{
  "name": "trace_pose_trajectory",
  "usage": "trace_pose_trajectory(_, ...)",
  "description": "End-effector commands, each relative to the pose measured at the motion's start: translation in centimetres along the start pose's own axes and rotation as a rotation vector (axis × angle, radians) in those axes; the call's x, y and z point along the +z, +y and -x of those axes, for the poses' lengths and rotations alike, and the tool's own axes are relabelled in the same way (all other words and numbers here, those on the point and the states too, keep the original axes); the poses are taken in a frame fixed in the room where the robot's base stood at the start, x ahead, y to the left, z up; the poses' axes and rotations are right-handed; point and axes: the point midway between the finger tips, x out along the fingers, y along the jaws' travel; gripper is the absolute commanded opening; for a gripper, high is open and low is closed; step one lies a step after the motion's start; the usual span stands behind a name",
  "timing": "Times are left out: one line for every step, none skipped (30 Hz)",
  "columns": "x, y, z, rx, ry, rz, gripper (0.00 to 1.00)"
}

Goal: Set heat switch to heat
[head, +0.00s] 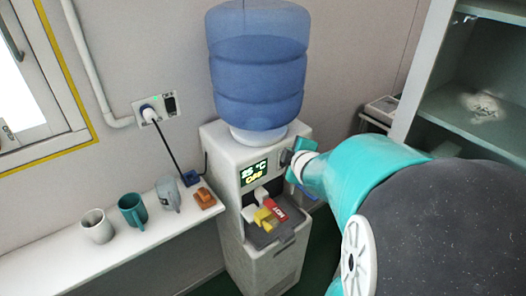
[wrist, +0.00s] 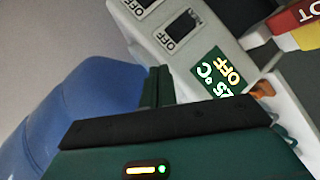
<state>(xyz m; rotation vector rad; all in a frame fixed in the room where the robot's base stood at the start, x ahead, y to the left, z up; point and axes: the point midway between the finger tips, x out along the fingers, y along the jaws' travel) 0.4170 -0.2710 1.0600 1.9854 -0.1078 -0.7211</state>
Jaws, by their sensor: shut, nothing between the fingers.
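The water dispenser (head: 226,171) stands against the wall under a big blue bottle. Its green display (head: 254,173) reads 25 °C and OFF. In the wrist view, the display (wrist: 216,78) sits near two dark rocker switches on the pale panel. One switch (wrist: 184,24) has OFF printed beside it; the other (wrist: 138,5) is cut by the top edge. I cannot tell which is the heat switch. My gripper (head: 287,158) is at the panel's upper right, largely covering the switches in the head view. In the wrist view, my gripper (wrist: 158,84) is shut and empty, its fingertips short of the switches.
A white shelf (head: 75,255) at left bears several cups and an orange-brown object (head: 205,198). A power cord runs from the wall socket (head: 156,106). A grey-green cabinet (head: 425,75) stands at right.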

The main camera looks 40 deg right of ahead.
Motion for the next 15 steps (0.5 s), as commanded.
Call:
trace_pose_trajectory(2.1,-0.4,-0.9,0.012,0.019,0.064,0.00)
trace_pose_trajectory(3.0,-0.5,-1.2,0.024,0.043,0.110,0.00)
trace_pose_trajectory(4.2,-0.9,-1.6,0.038,0.076,0.169,0.00)
trace_pose_trajectory(5.0,-1.2,-1.8,0.048,0.103,0.211,0.00)
trace_pose_trajectory(5.8,-1.6,-1.9,0.058,0.131,0.250,0.00)
trace_pose_trajectory(6.9,-2.2,-1.9,0.072,0.170,0.299,0.00)
trace_pose_trajectory(7.6,-2.8,-1.8,0.083,0.201,0.333,0.00)
trace_pose_trajectory(8.3,-3.3,-1.6,0.095,0.232,0.364,0.00)
trace_pose_trajectory(9.2,-4.1,-1.2,0.112,0.273,0.399,0.00)
trace_pose_trajectory(9.7,-4.6,-0.9,0.125,0.304,0.421,0.00)
trace_pose_trajectory(10.2,-5.2,-0.5,0.139,0.333,0.440,0.00)
trace_pose_trajectory(10.8,-5.8,0.1,0.158,0.368,0.461,0.00)
trace_pose_trajectory(11.2,-6.2,0.5,0.171,0.391,0.472,0.00)
trace_pose_trajectory(11.4,-6.6,0.9,0.186,0.414,0.483,0.00)
trace_pose_trajectory(11.8,-7.0,1.4,0.201,0.438,0.493,0.00)
